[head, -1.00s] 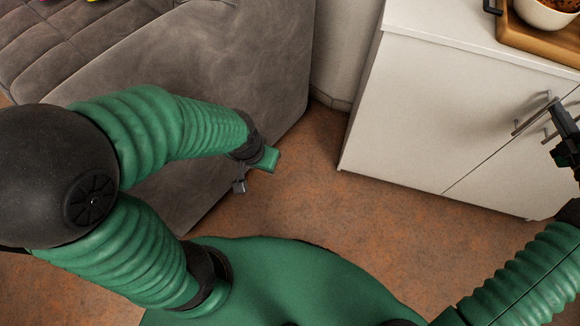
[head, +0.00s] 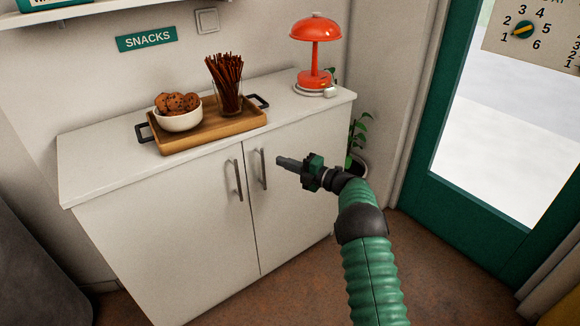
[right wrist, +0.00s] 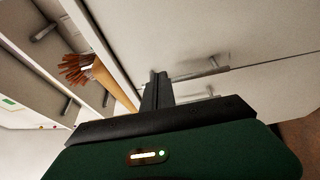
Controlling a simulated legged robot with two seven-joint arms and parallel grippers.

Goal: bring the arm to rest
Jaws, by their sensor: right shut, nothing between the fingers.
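My right gripper (head: 284,162) is shut and empty. In the head view it shows in front of the right door of the white cabinet (head: 205,260), close to the right door handle (head: 263,169). The gripper's fingers (right wrist: 157,92) also show in the right wrist view, pressed together, with a handle (right wrist: 205,72) just beyond them. I cannot tell whether they touch it. Both cabinet doors look shut. My left gripper is not in view.
On the cabinet stand a wooden tray (head: 205,133) with a bowl of cookies (head: 178,112) and a glass of brown sticks (head: 227,85), and an orange lamp (head: 315,45). A potted plant (head: 357,140) stands right of the cabinet. A green-framed glass door (head: 425,165) is further right.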

